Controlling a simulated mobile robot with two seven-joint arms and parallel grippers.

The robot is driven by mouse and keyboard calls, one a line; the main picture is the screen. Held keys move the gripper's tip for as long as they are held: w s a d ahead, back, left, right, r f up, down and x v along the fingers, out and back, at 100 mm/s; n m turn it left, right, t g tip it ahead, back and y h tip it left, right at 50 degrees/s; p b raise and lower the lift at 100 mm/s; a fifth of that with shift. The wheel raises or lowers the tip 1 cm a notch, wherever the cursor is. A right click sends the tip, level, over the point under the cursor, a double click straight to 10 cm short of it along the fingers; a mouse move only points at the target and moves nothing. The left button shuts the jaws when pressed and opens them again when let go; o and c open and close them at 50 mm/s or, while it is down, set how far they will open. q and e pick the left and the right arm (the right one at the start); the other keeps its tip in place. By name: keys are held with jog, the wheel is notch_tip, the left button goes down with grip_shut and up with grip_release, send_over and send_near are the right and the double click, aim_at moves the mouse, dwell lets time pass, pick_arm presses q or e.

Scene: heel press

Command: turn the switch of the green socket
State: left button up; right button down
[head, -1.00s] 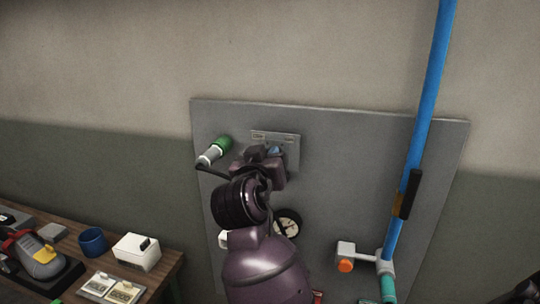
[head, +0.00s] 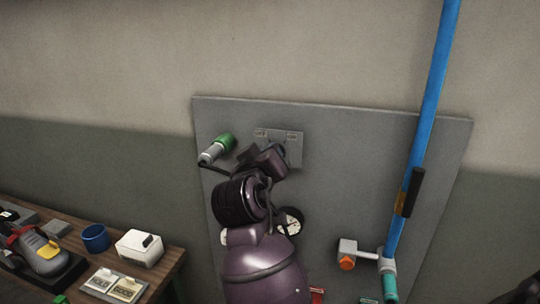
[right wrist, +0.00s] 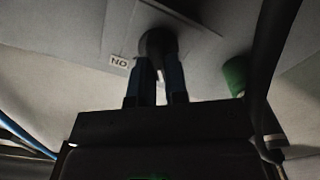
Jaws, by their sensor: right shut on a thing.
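A green-ended cylindrical socket (head: 226,141) with a pale body juts from the upper left of the grey panel; its green part also shows in the right wrist view (right wrist: 237,75). Beside it is a small grey plate (head: 294,149) with two labels. A dark round knob (right wrist: 158,42) sits on this plate near a label reading NO. My right gripper (head: 274,151) is at the plate and hides most of the knob in the head view. In the right wrist view its two fingers (right wrist: 159,70) are shut on the knob. My left gripper is not in view.
The panel (head: 340,170) also carries a round gauge (head: 291,220), an orange-tipped valve (head: 347,255) and a blue pipe (head: 425,125) with a black handle on the right. A wooden bench (head: 165,275) at left holds a blue cup (head: 95,238) and a white box (head: 139,248).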

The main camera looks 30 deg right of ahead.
jog(key=c, duration=1.1)
grip_release()
jog(key=shift+c, duration=0.2)
jog(key=shift+a, duration=0.1)
